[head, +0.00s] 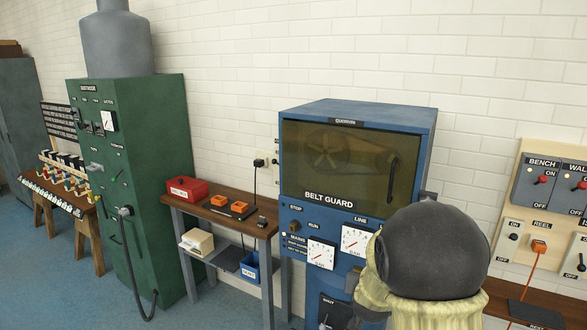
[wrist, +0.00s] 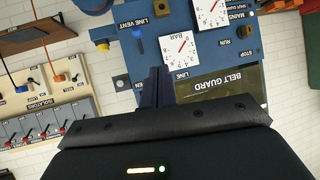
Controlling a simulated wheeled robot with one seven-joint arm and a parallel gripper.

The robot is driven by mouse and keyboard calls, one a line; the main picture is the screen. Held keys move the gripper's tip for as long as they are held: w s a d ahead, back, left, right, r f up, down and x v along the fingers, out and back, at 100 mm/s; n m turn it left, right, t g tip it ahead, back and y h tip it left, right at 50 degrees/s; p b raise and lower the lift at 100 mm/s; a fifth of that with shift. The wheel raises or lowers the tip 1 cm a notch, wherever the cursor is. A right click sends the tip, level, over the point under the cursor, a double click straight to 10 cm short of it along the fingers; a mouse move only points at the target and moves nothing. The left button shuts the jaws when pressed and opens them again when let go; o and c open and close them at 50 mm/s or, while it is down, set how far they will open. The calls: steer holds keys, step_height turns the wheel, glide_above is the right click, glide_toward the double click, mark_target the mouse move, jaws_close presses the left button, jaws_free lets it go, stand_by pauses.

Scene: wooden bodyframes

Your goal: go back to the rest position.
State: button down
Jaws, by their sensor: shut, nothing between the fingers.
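My gripper (wrist: 157,74) shows in the wrist view with its dark fingers together and nothing between them. Its fingers are in front of the blue machine (wrist: 130,62), beside the white dial gauges and left of the belt guard window. The wrist view is upside down. In the head view my arm's cream and dark grey links cover the lower right of the blue machine (head: 300,117), and my gripper is mostly hidden behind them. I cannot tell how far the fingers are from the panel.
In the head view a wooden table (head: 250,222) with a red box (head: 187,189) stands left of the blue machine. A green cabinet (head: 150,170) stands farther left. Switch panels (head: 515,225) are on the right wall, above a dark brown bench (head: 560,319). Blue floor shows at lower left.

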steer(key=s+a+f+n+g+y, duration=0.1)
steer(key=s+g, duration=0.3)
steer(key=s, duration=0.8)
steer(key=s+a+f+n+g+y, duration=0.2)
steer(key=s+g, duration=0.3)
steer(key=s, duration=0.8)
steer(key=shift+s+a+f+n, duration=0.3)
steer(key=shift+a, duration=0.45)
steer(key=shift+w, duration=0.1)
